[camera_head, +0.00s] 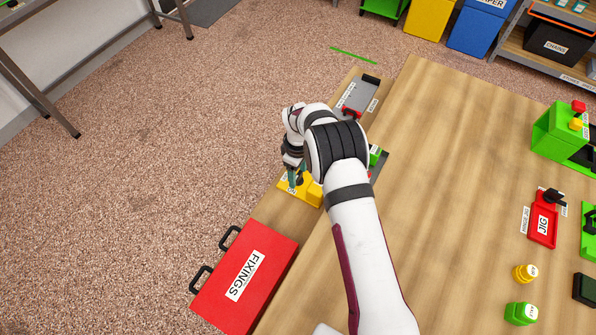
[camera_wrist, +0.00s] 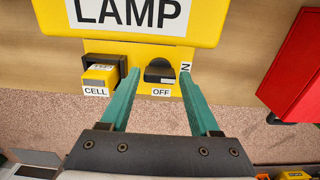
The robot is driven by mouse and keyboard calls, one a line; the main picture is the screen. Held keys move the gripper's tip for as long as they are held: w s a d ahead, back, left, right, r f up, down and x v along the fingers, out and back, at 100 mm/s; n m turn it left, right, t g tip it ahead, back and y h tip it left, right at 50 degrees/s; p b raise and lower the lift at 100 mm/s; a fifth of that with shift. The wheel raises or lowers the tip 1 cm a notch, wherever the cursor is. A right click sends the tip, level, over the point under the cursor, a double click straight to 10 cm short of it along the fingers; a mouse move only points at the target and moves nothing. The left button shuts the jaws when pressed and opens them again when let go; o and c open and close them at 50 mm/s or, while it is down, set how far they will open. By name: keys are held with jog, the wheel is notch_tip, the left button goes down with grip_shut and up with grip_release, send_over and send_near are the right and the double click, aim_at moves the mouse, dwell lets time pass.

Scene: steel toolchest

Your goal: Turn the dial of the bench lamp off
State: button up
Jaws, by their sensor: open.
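The yellow bench lamp (camera_wrist: 210,30), marked LAMP, fills the top of the wrist view. In the head view the lamp (camera_head: 312,194) is partly hidden by my arm. Its black dial (camera_wrist: 160,68) sits on the yellow front panel, above an OFF label (camera_wrist: 161,92). A second label (camera_wrist: 186,68) at the dial's right shows only an N beside my right finger. I cannot tell which label the dial points to. My gripper (camera_wrist: 159,78) is open, with its green fingers to either side of the dial, apart from it. In the head view my gripper (camera_head: 292,180) is over the lamp.
A CELL bay (camera_wrist: 100,75) with a yellow block lies left of the dial. A red FIXINGS chest (camera_head: 240,280) stands close by, and it also shows at the right of the wrist view (camera_wrist: 295,65).

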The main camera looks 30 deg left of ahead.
grip_shut()
jog(key=shift+m, duration=0.3)
jog(key=m, duration=0.3)
jog(key=shift+m, duration=0.4)
jog(key=m, duration=0.4)
jog(key=shift+m, duration=0.3)
jog(key=m, duration=0.8)
jog(key=shift+r+m, duration=0.1)
jog(key=shift+m, duration=0.5)
